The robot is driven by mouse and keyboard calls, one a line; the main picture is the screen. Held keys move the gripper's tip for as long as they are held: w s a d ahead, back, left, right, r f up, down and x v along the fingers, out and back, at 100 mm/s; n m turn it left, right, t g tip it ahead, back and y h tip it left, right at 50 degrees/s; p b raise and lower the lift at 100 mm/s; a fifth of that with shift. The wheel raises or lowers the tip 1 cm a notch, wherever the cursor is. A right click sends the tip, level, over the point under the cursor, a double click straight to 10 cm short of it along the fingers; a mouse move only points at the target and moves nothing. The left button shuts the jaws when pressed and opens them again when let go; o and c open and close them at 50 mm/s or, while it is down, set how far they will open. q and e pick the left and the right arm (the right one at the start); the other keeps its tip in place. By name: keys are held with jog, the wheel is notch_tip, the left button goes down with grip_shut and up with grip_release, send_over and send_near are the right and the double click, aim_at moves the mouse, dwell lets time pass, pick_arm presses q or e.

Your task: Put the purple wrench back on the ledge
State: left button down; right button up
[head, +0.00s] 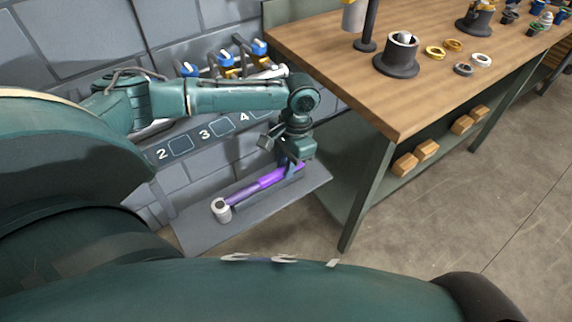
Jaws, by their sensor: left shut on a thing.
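The purple wrench (250,189) lies at the grey ledge (202,228) low against the wall, with its pale round socket end (222,211) toward the lower left. My left gripper (286,172) reaches down from above and is shut on the wrench near its far right end. The jaws partly hide that end. I cannot tell whether the wrench rests on the ledge or is just above it. My right gripper is not in view.
A numbered strip (205,134) and several blue-capped valves (259,47) are on the block wall behind my left arm. A wooden workbench (340,66) with rings and dark holders stands at the right, its green leg close to the ledge. Wooden blocks (404,165) lie on its lower shelf.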

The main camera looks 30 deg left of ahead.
pick_arm(q)
jog(key=c, duration=1.3)
grip_release()
jog(key=shift+o, duration=0.2)
notch_tip(320, 180, up, 13)
jog(key=w, duration=0.2)
jog(key=shift+d+p, duration=0.4)
jog(key=shift+d, duration=0.05)
